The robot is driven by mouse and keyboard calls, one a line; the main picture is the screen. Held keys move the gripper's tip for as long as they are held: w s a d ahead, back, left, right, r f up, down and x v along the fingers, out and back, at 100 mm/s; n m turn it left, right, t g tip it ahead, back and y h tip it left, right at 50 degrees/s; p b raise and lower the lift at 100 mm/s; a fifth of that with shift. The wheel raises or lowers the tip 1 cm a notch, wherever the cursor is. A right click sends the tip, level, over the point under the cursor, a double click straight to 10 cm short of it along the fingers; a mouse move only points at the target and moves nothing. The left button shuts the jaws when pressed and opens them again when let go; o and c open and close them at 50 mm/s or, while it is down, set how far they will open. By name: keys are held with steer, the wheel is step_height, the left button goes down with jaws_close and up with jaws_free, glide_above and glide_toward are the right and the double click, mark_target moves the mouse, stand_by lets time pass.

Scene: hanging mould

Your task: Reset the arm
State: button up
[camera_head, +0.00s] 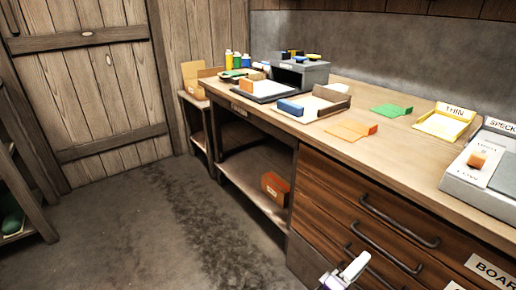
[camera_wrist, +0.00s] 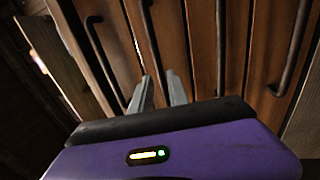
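My gripper (camera_head: 345,272) shows at the bottom edge of the head view, in front of the wooden drawers (camera_head: 365,215) of the workbench. In the wrist view its two grey fingers (camera_wrist: 160,76) stand apart with a gap between them. The gripper is open and nothing is held. The drawer fronts and their dark handles (camera_wrist: 222,45) fill the wrist view beyond the fingertips, tilted on their side. Most of my arm is out of the head view.
The workbench top (camera_head: 375,152) carries a grey machine (camera_head: 300,70), a blue block (camera_head: 290,108), an orange piece (camera_head: 350,130), a green piece (camera_head: 391,110), a yellow THIN tray (camera_head: 445,122) and a SPECK box (camera_head: 485,165). An orange box (camera_head: 275,188) sits on the lower shelf. The floor (camera_head: 130,230) at left is clear.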

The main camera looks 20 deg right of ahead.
steer(key=w+a+f+n+t+y, duration=0.3)
steer(key=a+f+t+y, duration=0.2)
steer(key=a+f+y, duration=0.5)
steer(key=s+a+r+t+y, duration=0.1)
steer(key=s+a+r+y, duration=0.15)
steer(key=s, duration=0.25)
steer(key=s+a+r+m+t+y, duration=0.1)
steer(key=s+a+y, duration=0.2)
steer(key=s, duration=0.1)
steer(key=s+a+r+t+y, duration=0.1)
steer(key=s+a+r+y, duration=0.15)
steer(key=s, duration=0.25)
steer(key=s+a+r+m+y, duration=0.1)
steer(key=s+r+m, duration=0.2)
steer(key=s+r, duration=0.55)
steer(key=s+r+m, duration=0.3)
steer(key=s+r, duration=0.2)
steer(key=s, duration=0.7)
step_height(320, 180, up, 23)
steer(key=p, duration=2.3)
steer(key=shift+w, duration=0.15)
steer(key=shift+a+r, duration=0.1)
